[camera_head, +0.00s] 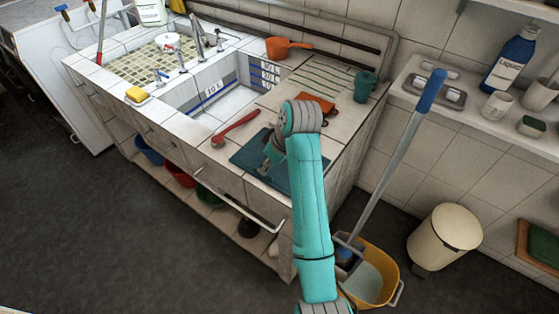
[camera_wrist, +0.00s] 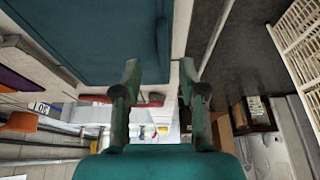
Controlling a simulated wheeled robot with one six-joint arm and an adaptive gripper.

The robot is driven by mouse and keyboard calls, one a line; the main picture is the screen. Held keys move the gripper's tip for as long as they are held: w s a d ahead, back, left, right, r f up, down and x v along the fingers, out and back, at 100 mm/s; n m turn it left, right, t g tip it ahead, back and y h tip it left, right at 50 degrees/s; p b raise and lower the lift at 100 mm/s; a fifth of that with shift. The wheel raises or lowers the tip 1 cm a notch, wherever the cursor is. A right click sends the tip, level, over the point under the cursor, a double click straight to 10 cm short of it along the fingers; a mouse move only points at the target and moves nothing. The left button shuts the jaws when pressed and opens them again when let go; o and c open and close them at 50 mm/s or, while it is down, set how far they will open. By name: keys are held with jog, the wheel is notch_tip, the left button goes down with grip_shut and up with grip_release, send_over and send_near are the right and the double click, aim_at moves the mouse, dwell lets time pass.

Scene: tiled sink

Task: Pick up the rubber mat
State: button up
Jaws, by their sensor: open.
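The rubber mat is a flat dark blue-teal sheet (camera_head: 246,160) lying on the tiled counter, near its front edge. It fills the upper left of the wrist view (camera_wrist: 85,40). My gripper (camera_head: 268,163) is over the mat in the head view, and my arm hides part of the mat. In the wrist view my gripper (camera_wrist: 160,75) is open with nothing between its fingers. There the left finger overlaps the mat's edge and the right finger lies outside it. I cannot tell whether a finger touches the mat.
A red brush (camera_head: 235,128) lies beside the mat, next to the sink basin (camera_head: 222,103). An orange-red cloth (camera_head: 315,103) and a teal mug (camera_head: 365,86) are behind. A blue-tipped mop handle (camera_head: 405,140) rises from a yellow bucket (camera_head: 380,275) to the right.

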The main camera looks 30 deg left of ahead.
jog(key=shift+s+x, duration=0.1)
jog(key=shift+x, duration=1.1)
jog(key=shift+s+x, duration=0.15)
jog(key=shift+x, duration=1)
grip_shut()
